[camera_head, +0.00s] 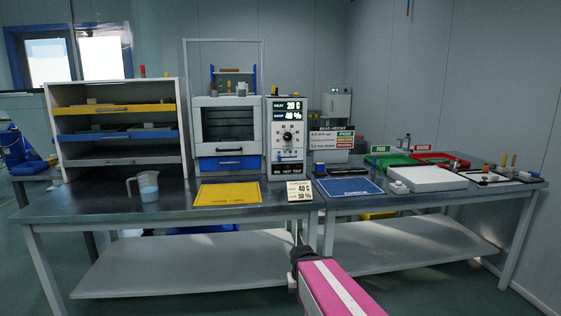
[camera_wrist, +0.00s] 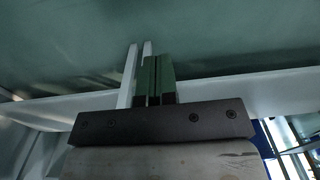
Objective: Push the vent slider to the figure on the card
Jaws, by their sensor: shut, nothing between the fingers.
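The control panel (camera_head: 287,135) stands on the table beside the oven-like cabinet. Its upper display reads 20 C and the one below reads 40 %. A round black knob (camera_head: 288,137) sits mid-panel. The vent slider (camera_head: 290,155) appears to be the small bluish strip under the knob; its exact position is too small to tell. The card (camera_head: 299,190) at the table's front edge seems to read 40 C and 50 %. My gripper shows in the wrist view (camera_wrist: 155,80) with its green fingers together and empty. In the head view my arm is low, in front of the table, away from the panel.
A yellow mat (camera_head: 227,194) and a blue mat (camera_head: 349,187) lie either side of the card. A measuring jug (camera_head: 147,186) stands left. A shelf unit (camera_head: 118,125) is further left. A white tray (camera_head: 428,178) is right. The table edge lies between my gripper and panel.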

